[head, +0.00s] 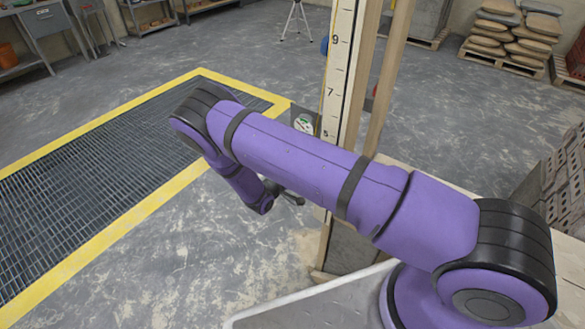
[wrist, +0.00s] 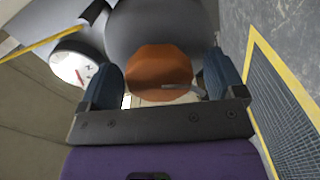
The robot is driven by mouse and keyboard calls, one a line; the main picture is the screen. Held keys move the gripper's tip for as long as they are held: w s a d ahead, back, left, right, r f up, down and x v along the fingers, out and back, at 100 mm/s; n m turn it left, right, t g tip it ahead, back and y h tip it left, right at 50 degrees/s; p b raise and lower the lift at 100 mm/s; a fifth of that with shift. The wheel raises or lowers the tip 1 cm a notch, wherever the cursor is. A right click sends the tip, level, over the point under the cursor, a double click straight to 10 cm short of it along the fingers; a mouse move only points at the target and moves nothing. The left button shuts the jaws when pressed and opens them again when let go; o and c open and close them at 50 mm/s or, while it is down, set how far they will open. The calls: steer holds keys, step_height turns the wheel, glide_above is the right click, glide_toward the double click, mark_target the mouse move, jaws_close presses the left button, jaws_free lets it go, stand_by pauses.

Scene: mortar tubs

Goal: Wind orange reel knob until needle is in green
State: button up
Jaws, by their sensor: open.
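The orange reel knob (wrist: 152,64) sits between the two blue fingers of my gripper (wrist: 162,66) in the wrist view. The gripper is open, with a finger on each side of the knob; contact is not clear. A round white gauge (wrist: 66,66) is partly in view at the left, with a red mark on its face. In the head view the gauge (head: 303,124) shows a green patch beside the white post, above my arm. My gripper (head: 291,199) is small there, low behind my forearm, and the knob is hidden. I cannot make out where the needle points.
A tall post with a number scale (head: 338,70) stands behind my arm. A floor grating with a yellow border (head: 110,215) lies at the left. Stacked sacks on pallets (head: 505,45) are at the back right. Bare concrete floor lies between.

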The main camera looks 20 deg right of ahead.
steer(key=v, duration=1)
steer(key=shift+s+a, duration=0.2)
steer(key=shift+a, duration=0.1)
stand_by(0.4)
